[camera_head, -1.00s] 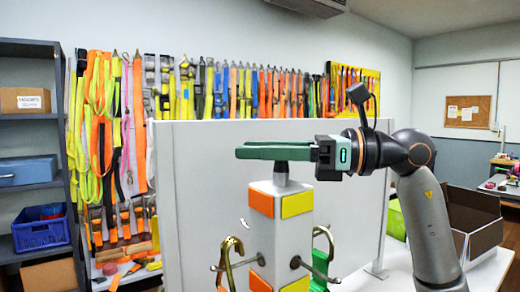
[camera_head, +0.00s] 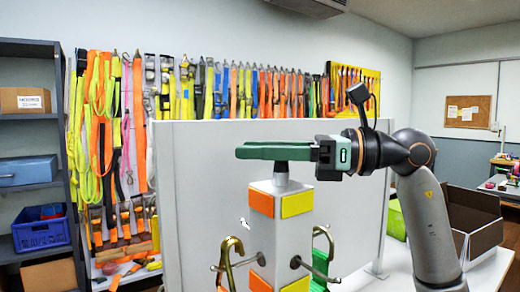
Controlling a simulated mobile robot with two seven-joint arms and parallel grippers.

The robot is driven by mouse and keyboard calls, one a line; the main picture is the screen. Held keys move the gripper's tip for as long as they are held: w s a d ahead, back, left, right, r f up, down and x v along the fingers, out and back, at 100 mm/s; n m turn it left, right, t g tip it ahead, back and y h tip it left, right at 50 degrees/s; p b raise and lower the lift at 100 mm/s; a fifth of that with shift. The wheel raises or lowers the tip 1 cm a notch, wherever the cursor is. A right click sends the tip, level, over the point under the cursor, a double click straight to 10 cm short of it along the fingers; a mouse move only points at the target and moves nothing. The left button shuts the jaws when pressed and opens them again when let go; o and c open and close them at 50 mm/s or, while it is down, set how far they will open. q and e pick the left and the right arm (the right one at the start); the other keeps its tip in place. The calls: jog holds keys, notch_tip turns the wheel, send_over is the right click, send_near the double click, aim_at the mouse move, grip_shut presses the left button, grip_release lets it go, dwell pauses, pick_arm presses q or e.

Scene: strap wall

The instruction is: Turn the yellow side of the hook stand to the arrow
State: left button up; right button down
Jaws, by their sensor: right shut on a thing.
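The hook stand (camera_head: 297,240) is an upright pale square column. Its left visible face bears orange panels (camera_head: 261,202), and its right visible face bears yellow panels (camera_head: 297,205). Hooks stick out low on its sides. My left gripper is not in view.
A brass-coloured hook (camera_head: 228,260) hangs at the stand's left, and a metal hook with a green strap (camera_head: 320,265) at its right. A pale partition (camera_head: 205,180) stands close behind. An open box (camera_head: 478,235) sits at the right. Coloured straps hang on the back wall.

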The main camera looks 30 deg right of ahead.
jog(key=shift+c, duration=0.9)
grip_release()
jog(key=shift+d, duration=0.1)
jog(key=shift+s+d+f, duration=0.1)
jog(key=shift+s+d, duration=0.1)
jog(key=shift+d, duration=0.1)
pick_arm(q)
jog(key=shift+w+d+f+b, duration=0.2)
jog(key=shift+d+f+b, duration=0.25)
jog(key=shift+b, duration=0.3)
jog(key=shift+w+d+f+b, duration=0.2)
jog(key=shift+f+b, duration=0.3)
jog(key=shift+b, duration=0.25)
pick_arm(e)
jog(key=v, duration=1.1)
jog(key=shift+s+d, duration=0.2)
jog(key=shift+s, duration=0.1)
